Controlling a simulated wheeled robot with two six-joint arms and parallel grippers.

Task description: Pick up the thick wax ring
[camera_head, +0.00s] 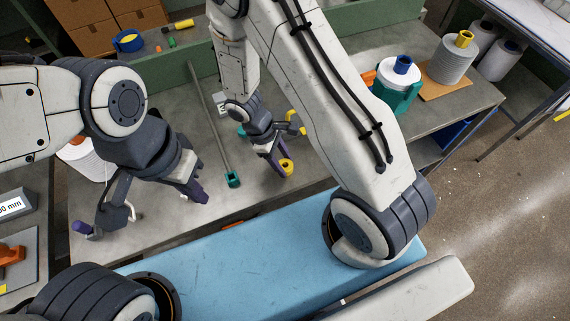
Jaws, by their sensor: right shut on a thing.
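A small yellow ring (286,167), which looks like the thick wax ring, is at the purple fingertips of my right gripper (279,162). The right gripper is shut on it, over the grey workbench. Whether the ring still touches the bench cannot be told. My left gripper (140,211) is wide open and empty at the left part of the bench, its two purple-tipped fingers far apart. My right arm hides part of the bench behind it.
A green-ended rod (232,179) lies just left of the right gripper. A white yarn cone (85,158) stands behind my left arm.

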